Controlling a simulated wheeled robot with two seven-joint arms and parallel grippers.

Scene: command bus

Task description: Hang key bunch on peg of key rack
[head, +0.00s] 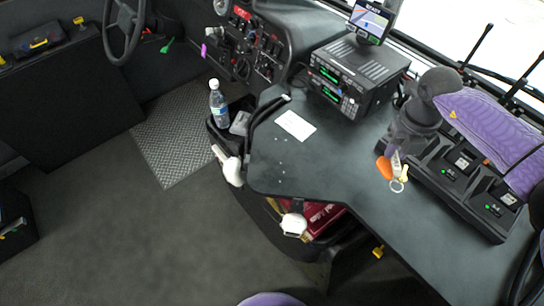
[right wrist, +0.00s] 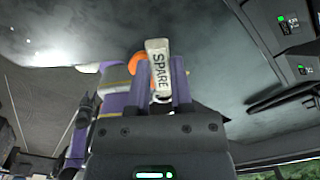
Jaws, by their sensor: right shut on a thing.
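My right gripper (head: 396,157) comes in from the right over the dark counter and points down. It is shut on the key bunch (head: 398,185), which shows an orange tag, a pale tag, a yellowish piece and a ring. In the right wrist view, a pale tag marked SPARE (right wrist: 160,68) stands between the two purple fingers, with an orange part beside it. In the head view the bunch appears against the counter; its height above it is hard to tell. I cannot make out a key rack or peg in either view. My left gripper is not in view.
The dark counter (head: 330,165) bears a white paper (head: 296,125) and a black radio unit (head: 355,75). A charger row (head: 465,180) lies right of the bunch. A bottle (head: 218,102) stands in a side tray. Grey floor (head: 130,240) is open at lower left.

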